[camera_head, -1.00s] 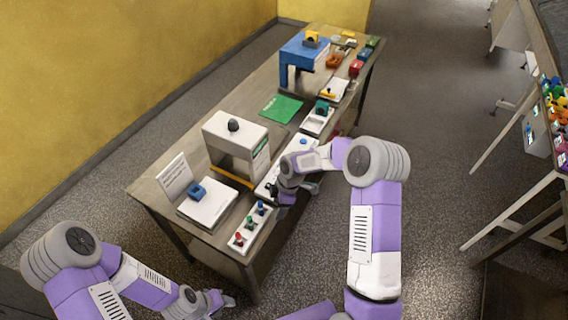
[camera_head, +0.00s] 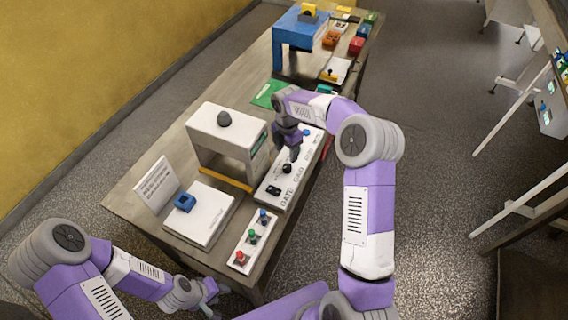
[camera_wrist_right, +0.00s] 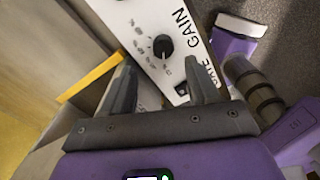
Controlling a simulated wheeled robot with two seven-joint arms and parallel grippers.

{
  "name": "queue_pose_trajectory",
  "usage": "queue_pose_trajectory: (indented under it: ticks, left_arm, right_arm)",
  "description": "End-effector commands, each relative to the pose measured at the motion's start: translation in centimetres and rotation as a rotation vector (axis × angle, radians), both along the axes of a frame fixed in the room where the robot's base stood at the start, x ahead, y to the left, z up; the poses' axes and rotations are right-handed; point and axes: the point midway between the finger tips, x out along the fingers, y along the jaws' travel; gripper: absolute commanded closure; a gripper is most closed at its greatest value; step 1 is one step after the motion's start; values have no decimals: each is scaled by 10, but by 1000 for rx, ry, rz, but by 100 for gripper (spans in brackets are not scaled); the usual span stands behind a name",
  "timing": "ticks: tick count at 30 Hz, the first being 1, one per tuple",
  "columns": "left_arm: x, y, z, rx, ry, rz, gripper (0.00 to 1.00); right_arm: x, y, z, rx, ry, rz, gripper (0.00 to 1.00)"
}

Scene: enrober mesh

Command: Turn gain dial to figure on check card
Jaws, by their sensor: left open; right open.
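The gain dial (camera_wrist_right: 162,47) is a black round knob with a pale pointer line, on a white panel (camera_wrist_right: 180,22) lettered GAIN, with small figures around it. In the head view the dial (camera_head: 287,168) shows on the long panel along the table's right edge. My right gripper (camera_wrist_right: 160,68) is open and empty; the dial appears between and just beyond its fingertips, apparently apart from them. My left gripper (camera_head: 211,291) is open and empty off the table's near end. A white card with print (camera_head: 156,184) stands at the table's left; its text is too small to read.
A strip of coloured buttons (camera_head: 252,238) lies in front, beside a white pad with a blue block (camera_head: 185,202). A blue frame (camera_head: 301,29) stands farther back.

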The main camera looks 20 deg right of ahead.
Motion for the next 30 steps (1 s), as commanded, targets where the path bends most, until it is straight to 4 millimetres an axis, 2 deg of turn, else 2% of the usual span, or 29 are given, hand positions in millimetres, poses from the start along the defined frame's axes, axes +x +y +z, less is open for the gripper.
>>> queue_pose_trajectory:
  ticks: [12, 15, 26, 30]
  left_arm:
    - [0, 0, -2, 0, 1, 0, 57]
    - [0, 0, -2, 0, 1, 0, 57]
    - [0, 0, -3, 0, 1, 0, 57]
    - [0, 0, -3, 0, 1, 0, 57]
  right_arm:
    - [-1, 0, -59, 0, 3, 0, 40]
    - [-1, 0, -68, 0, 1, -1, 40]
    - [-1, 0, -74, 0, 1, -2, 40]
    - [-1, 0, -73, 0, 0, -2, 61]
